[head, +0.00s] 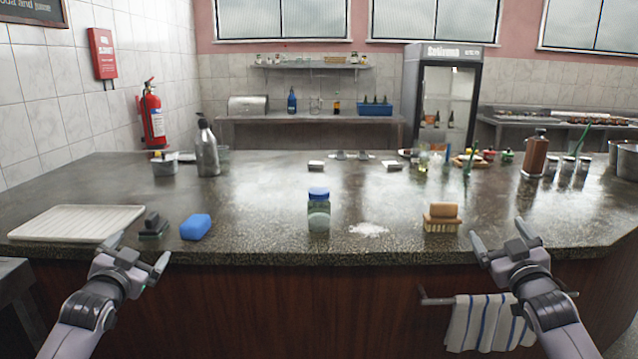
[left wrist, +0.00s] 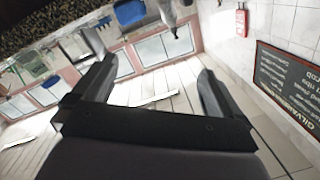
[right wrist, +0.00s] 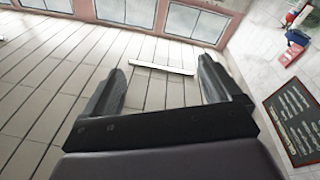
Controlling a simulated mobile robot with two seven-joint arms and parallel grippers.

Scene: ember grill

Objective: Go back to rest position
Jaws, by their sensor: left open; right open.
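My left gripper (head: 141,253) is open and empty in front of the counter's near edge, at the left of the head view. My right gripper (head: 497,232) is open and empty at the near edge on the right. In the left wrist view the two fingers of my left gripper (left wrist: 155,85) stand wide apart with nothing between them. In the right wrist view the fingers of my right gripper (right wrist: 162,85) are also apart and empty, with the ceiling behind them.
The counter (head: 270,220) holds a white tray (head: 75,222), a dark scraper-like item (head: 153,226), a blue sponge (head: 196,227), a blue-lidded jar (head: 318,212), white powder (head: 368,229) and a wooden brush (head: 441,218). A striped towel (head: 490,322) hangs from a rail at front right, close to my right arm.

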